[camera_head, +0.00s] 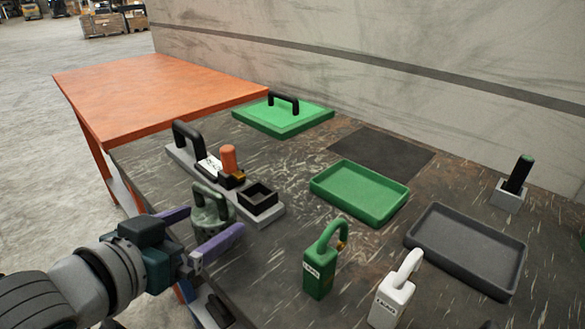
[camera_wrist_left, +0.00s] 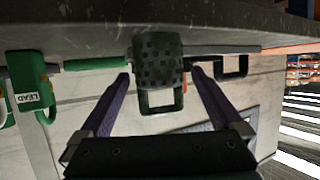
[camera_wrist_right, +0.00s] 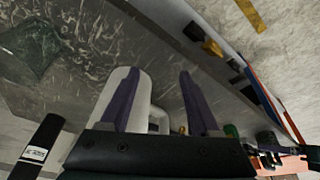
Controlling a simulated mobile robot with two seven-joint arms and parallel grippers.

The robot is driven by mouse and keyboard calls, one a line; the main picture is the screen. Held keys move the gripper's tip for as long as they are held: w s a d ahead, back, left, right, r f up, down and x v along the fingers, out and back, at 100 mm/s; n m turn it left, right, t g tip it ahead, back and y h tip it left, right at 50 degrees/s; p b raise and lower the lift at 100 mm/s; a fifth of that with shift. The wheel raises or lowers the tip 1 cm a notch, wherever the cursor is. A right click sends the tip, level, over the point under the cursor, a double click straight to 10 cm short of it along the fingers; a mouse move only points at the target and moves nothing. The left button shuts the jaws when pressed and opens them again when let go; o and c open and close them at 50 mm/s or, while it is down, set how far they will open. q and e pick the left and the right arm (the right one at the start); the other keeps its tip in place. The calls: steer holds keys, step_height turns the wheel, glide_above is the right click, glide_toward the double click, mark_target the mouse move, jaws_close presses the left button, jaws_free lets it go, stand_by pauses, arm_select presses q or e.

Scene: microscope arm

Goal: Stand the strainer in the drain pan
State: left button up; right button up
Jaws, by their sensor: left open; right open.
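The strainer (camera_head: 212,212), a speckled grey-green perforated cup with a loop handle, stands upright near the table's near left edge. My left gripper (camera_head: 212,223) is open, with its purple fingers on either side of it. In the left wrist view the strainer (camera_wrist_left: 158,62) appears upside down between the fingertips; contact cannot be told. Two trays could be the drain pan: a dark grey one (camera_head: 415,238) at the right and a green one (camera_head: 318,188) in the middle. Both are empty. My right gripper (camera_wrist_right: 159,72) is open, with a white handled block (camera_wrist_right: 138,112) beyond its fingers.
A green handled block (camera_head: 319,272) and the white handled block (camera_head: 390,300) stand at the front. A grey rack (camera_head: 268,215) with several items lies behind the strainer. A green lid (camera_head: 283,116) lies at the back; a black-handled tool (camera_head: 518,175) stands far right. An orange table (camera_head: 150,85) adjoins.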

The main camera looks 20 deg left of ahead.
arm_select(q)
steer(key=shift+b+x, duration=0.3)
steer(key=shift+x, duration=1.1)
steer(key=shift+c, duration=0.4)
steer(key=shift+d, duration=0.1)
steer(key=c, duration=1.4)
steer(key=shift+r, duration=0.15)
steer(key=shift+c, duration=0.2)
